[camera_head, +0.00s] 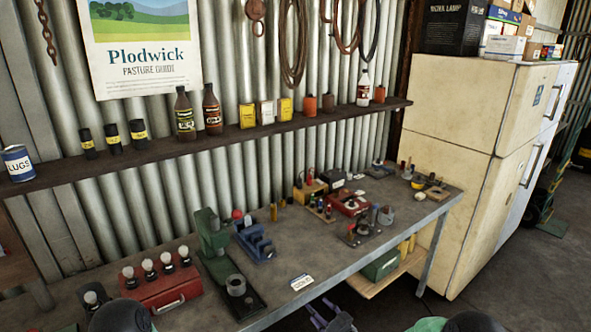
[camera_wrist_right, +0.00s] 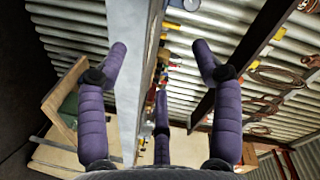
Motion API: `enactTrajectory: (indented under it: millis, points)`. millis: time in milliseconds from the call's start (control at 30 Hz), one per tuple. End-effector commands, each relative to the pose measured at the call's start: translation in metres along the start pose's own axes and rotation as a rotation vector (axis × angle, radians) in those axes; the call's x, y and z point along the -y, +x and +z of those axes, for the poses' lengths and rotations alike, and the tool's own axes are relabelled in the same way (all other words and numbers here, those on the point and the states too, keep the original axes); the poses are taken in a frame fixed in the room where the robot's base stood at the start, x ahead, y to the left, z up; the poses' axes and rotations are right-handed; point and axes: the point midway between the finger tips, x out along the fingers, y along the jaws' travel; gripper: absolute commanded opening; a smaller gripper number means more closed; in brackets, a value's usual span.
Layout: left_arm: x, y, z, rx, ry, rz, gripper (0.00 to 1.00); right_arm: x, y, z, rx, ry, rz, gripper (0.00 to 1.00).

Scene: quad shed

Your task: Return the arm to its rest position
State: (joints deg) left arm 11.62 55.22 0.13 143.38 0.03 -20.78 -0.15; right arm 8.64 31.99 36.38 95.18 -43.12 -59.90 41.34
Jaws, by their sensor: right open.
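My right gripper (camera_head: 328,313) shows at the bottom edge of the head view, in front of the workbench's front edge; only its purple fingers and a dark part show. In the right wrist view the same gripper (camera_wrist_right: 161,62) has its purple padded fingers spread wide apart. Nothing is between them. The bench edge and the corrugated wall lie beyond the fingers. My left gripper is not in view.
The workbench (camera_head: 283,262) carries a green press (camera_head: 213,238), a red box with bulbs (camera_head: 160,290), a blue rack (camera_head: 255,243) and small tools. A shelf (camera_head: 165,150) with bottles and tins runs above. A cream fridge (camera_head: 452,160) stands right; dark floor lies in front.

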Motion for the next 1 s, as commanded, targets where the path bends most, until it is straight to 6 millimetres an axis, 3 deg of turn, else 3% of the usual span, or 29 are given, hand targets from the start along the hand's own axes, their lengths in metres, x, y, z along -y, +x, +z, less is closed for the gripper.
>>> enactTrajectory:
  millis: [267,467,633,800,900,1000]
  points:
    - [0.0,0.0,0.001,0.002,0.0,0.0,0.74,-0.042,-0.025,0.052,0.119,0.012,0.195,0.66]
    - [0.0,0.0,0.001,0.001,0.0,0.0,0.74,-0.075,-0.067,0.113,0.286,0.027,0.381,0.66]
    - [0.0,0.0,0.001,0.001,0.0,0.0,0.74,-0.093,-0.138,0.19,0.539,0.06,0.565,0.66]
    - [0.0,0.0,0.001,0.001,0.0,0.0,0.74,-0.086,-0.215,0.252,0.792,0.109,0.681,0.66]
    - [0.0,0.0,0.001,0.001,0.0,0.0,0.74,-0.076,-0.248,0.274,0.9,0.134,0.713,0.66]
    - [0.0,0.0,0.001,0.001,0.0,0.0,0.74,-0.069,-0.269,0.287,0.967,0.152,0.728,0.66]
